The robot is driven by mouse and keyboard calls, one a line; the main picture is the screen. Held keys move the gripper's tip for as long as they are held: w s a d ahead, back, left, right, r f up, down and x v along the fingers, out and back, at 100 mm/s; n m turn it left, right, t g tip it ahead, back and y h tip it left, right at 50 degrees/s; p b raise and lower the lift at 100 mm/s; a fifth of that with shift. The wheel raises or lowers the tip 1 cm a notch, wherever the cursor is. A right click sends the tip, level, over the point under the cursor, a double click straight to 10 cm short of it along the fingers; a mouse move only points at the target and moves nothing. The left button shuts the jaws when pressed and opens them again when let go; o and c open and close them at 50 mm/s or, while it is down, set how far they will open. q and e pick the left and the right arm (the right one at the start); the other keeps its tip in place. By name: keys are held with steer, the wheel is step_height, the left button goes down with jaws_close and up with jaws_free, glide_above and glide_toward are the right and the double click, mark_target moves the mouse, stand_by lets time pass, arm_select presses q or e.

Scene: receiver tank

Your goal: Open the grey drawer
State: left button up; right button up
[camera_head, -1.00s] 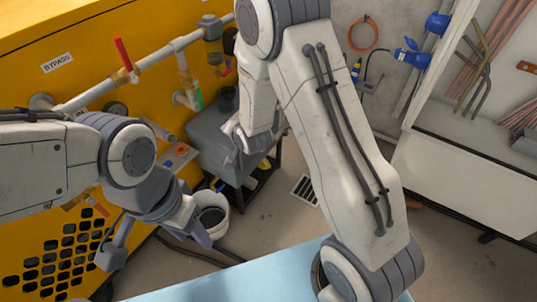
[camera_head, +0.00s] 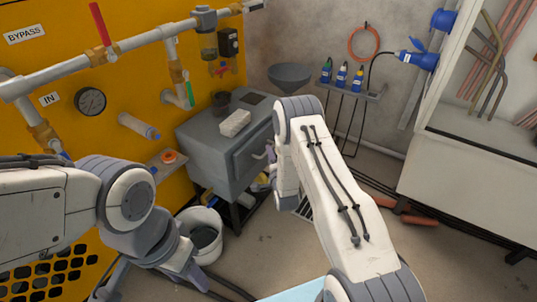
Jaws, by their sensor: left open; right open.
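The grey drawer (camera_head: 249,158) is in the right-facing front of a grey cabinet (camera_head: 205,150) beside the yellow panel; it looks closed. My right gripper (camera_head: 267,168) is open close to the drawer front, at its right side. My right forearm and wrist hide much of this gripper. I cannot tell whether its fingers touch the handle or are around it. My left gripper (camera_head: 148,288) is open and empty at the lower left, in front of the yellow panel and away from the drawer.
A white bucket (camera_head: 204,236) is on the floor below. Pipes and a gauge (camera_head: 90,101) line the yellow panel. A bottle shelf (camera_head: 352,91) is behind; a white bench (camera_head: 470,185) is at right.

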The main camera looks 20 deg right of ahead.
steer(key=shift+w+d+f+b, duration=0.15)
steer(key=shift+w+b, duration=0.05)
steer(key=shift+w, duration=0.65)
steer(key=shift+w+d+f+b, duration=0.1)
steer(key=shift+w+b, duration=0.05)
steer(key=shift+w, duration=0.7)
jaws_close()
steer(key=shift+a, duration=0.1)
